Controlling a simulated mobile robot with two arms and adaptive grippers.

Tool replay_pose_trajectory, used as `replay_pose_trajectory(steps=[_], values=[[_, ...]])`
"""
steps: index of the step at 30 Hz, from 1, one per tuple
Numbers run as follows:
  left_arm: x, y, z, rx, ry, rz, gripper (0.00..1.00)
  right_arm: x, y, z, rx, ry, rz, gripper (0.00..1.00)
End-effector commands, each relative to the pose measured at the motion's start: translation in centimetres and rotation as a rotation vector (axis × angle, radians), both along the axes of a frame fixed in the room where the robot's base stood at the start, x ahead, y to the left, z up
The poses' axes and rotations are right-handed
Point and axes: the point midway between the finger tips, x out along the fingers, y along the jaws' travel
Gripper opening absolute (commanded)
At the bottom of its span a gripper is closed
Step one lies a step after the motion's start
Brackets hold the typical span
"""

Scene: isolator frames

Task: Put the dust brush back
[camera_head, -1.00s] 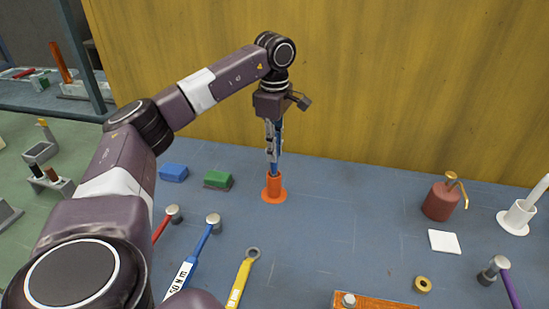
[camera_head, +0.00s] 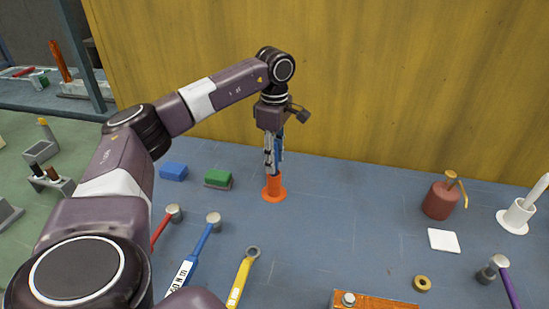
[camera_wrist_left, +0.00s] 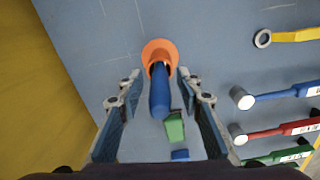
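The dust brush shows as a thick blue handle (camera_wrist_left: 160,92) in the left wrist view, with its end in the orange holder (camera_wrist_left: 158,52). In the head view the orange holder (camera_head: 274,190) stands upright on the blue table near the yellow wall. My left gripper (camera_head: 272,165) points down just above the holder. In the left wrist view the fingers of my left gripper (camera_wrist_left: 159,92) are spread, one on each side of the handle, with gaps to it. The brush's lower end is hidden in the holder. My right gripper is not in view.
A green block (camera_head: 217,178) and a blue block (camera_head: 173,171) lie left of the holder. Hammers and a yellow wrench (camera_head: 243,276) lie in front. A dark red oil can (camera_head: 440,201) and a white holder (camera_head: 516,218) stand right. The table right of the holder is clear.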

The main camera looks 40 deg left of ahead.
Motion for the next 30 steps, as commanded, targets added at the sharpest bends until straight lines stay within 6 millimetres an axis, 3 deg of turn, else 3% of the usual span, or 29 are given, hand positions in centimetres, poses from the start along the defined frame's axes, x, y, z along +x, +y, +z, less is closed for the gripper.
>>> replay_pose_trajectory(steps=[5, 8, 19, 24, 30], values=[[0.1, 0.0, 0.8, -0.001, -0.004, 0.000, 0.33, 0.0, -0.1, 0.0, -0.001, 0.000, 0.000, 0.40], [0.2, 0.0, 2.3, -0.001, -0.006, 0.000, 0.33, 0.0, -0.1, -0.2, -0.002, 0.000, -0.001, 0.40], [0.1, 0.0, 10.5, 0.000, -0.003, -0.001, 0.33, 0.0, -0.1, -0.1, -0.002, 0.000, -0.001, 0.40], [0.0, 0.0, 12.0, 0.001, -0.002, 0.000, 0.33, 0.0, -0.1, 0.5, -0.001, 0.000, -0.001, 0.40], [0.0, 0.0, 12.4, 0.000, 0.000, 0.000, 0.33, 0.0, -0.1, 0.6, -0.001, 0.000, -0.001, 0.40]])
